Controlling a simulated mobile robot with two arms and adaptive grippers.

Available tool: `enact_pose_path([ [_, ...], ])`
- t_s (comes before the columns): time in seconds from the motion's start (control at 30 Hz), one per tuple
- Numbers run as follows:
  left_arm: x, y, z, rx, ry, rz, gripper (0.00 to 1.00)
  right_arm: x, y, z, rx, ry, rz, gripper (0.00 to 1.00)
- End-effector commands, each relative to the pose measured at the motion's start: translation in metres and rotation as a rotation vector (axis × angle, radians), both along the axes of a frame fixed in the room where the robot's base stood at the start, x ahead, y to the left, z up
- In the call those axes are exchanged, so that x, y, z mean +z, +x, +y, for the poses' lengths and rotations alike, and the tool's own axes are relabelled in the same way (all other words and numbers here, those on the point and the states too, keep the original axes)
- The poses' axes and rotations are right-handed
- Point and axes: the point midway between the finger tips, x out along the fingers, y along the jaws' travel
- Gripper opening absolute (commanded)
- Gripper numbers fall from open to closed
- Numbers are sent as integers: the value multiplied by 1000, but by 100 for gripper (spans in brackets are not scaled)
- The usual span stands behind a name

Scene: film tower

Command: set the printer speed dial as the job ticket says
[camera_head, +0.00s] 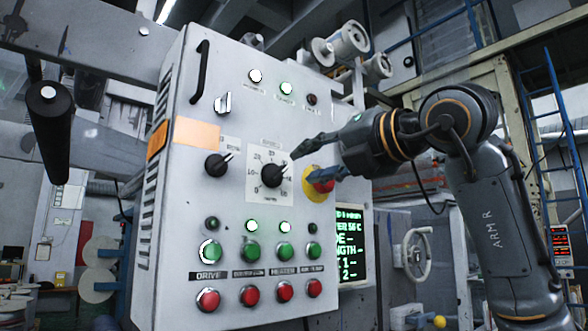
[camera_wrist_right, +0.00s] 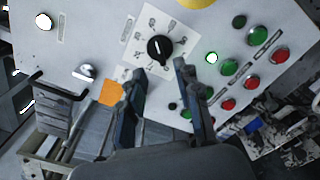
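The speed dial (camera_head: 272,175) is a black knob on a white numbered plate in the middle of the grey control panel. Its white pointer is toward the upper right in the head view. In the right wrist view the dial (camera_wrist_right: 160,48) lies just beyond my fingertips. My right gripper (camera_head: 303,167) is open and empty beside the dial's right side; its fingers (camera_wrist_right: 160,70) are spread apart, and no contact with the knob shows. An orange card (camera_head: 197,132) is on the panel's upper left; no writing is readable and I cannot tell whether it is the job ticket. My left gripper is not in view.
A smaller black knob (camera_head: 216,165) is left of the dial. A red stop button on a yellow disc (camera_head: 316,184) is close to my right fingers. Green buttons (camera_head: 252,251) and red buttons (camera_head: 250,296) line the lower panel. A green-text screen (camera_head: 350,245) stands to the right.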

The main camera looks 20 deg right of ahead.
Motion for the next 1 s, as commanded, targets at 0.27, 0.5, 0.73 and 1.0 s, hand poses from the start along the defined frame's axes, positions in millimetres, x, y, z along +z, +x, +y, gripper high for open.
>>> enact_pose_path([
  [0.27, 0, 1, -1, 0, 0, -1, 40, 0, -41, -15, -1, 0, -1, 33],
  [0.5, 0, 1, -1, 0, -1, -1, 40, -1, -48, -17, 0, 0, 1, 33],
  [0.73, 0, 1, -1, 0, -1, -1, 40, -1, -48, -17, 0, 0, 2, 33],
  [1.0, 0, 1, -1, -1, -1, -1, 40, -5, -43, -11, 23, -6, 2, 33],
])
